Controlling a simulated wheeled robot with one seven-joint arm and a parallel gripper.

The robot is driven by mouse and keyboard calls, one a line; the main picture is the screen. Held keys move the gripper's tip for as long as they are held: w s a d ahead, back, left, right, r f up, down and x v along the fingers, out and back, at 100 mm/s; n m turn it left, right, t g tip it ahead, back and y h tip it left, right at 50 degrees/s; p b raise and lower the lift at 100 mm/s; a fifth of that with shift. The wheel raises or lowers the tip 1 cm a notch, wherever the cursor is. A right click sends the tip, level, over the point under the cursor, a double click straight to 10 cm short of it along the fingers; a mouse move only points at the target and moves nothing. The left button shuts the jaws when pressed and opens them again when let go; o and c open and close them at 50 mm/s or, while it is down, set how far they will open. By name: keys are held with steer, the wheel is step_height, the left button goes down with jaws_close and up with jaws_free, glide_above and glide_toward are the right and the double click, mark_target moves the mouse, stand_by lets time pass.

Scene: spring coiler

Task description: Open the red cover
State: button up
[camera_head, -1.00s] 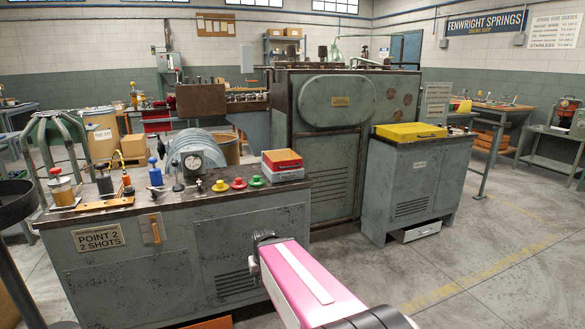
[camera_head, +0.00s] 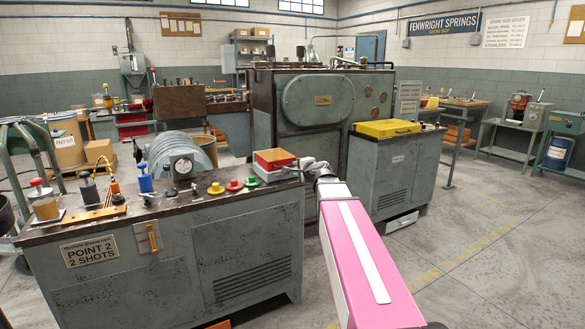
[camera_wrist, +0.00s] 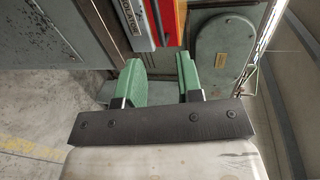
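The red cover (camera_head: 274,158) lies on top of a small grey box (camera_head: 276,175) at the right end of the near bench and looks closed. In the wrist view the red cover (camera_wrist: 174,20) is an orange-red band just beyond my fingertips, beside a pale lettered face of the box (camera_wrist: 138,16). My gripper (camera_head: 302,165) is at the right side of the box in the head view. In the wrist view my gripper (camera_wrist: 160,75) shows two green fingers apart with nothing between them. I cannot tell whether a fingertip touches the cover.
The near bench (camera_head: 190,270) has red, yellow and green buttons (camera_head: 232,185) left of the box, and a dial gauge (camera_head: 181,165). The large grey machine (camera_head: 320,150) stands behind. A cabinet with a yellow case (camera_head: 388,128) stands right. The floor at right is clear.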

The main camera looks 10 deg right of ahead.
mark_target(277, 159)
steer(key=x, duration=1)
steer(key=shift+w+a+f, duration=0.1)
steer(key=shift+w, duration=0.15)
jaws_close()
